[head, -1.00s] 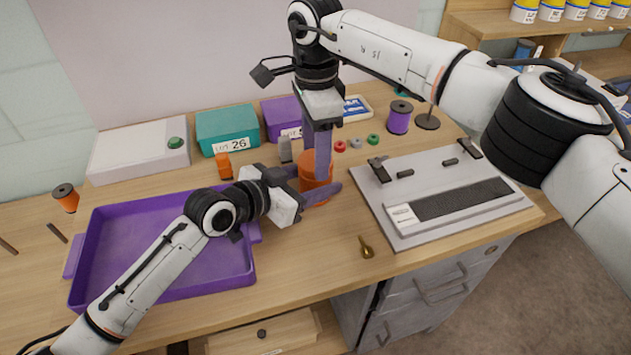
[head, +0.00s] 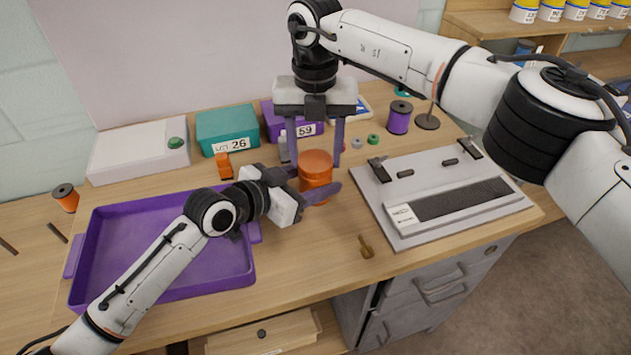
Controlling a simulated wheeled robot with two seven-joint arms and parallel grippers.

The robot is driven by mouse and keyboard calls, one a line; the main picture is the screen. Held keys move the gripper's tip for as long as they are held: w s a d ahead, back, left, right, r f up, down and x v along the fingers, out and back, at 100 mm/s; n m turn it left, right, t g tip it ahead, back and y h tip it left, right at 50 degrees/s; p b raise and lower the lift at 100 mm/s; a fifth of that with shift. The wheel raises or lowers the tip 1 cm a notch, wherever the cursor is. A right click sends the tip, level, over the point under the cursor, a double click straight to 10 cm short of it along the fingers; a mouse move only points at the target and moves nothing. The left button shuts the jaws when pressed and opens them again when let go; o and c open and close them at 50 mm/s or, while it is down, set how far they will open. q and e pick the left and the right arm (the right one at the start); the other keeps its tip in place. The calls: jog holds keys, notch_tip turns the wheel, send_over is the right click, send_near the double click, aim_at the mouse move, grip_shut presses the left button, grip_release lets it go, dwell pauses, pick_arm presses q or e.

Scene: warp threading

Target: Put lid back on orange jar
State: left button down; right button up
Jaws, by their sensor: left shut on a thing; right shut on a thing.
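The orange jar (head: 316,184) stands upright on the wooden table between the purple tray and the grey board. Its orange lid (head: 316,160) sits at the top of the jar; whether it is fully seated cannot be told. My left gripper (head: 315,190) comes in low from the left and is shut on the jar body, one finger in front and one mostly hidden behind. My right gripper (head: 315,164) points straight down from above, its fingers on the left and right sides of the lid, shut on it.
A purple tray (head: 98,245) lies left under my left arm. A grey board (head: 440,238) lies right. Teal (head: 226,125) and purple (head: 270,115) boxes stand behind. A small brass piece (head: 366,247) lies in front, with bare table around it.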

jog(key=o, duration=1.2)
jog(key=shift+r, duration=2.3)
jog(key=shift+c, duration=0.6)
jog(key=n, duration=0.2)
jog(key=r+n, duration=0.1)
jog(key=n, duration=0.1)
jog(key=r+n, duration=0.1)
jog(key=n, duration=0.1)
jog(key=shift+n, duration=0.3)
jog(key=n, duration=0.2)
jog(key=r+n, duration=0.1)
jog(key=n, duration=0.3)
jog(key=shift+r, duration=0.25)
jog(key=shift+f, duration=0.1)
jog(key=shift+f, duration=3.95)
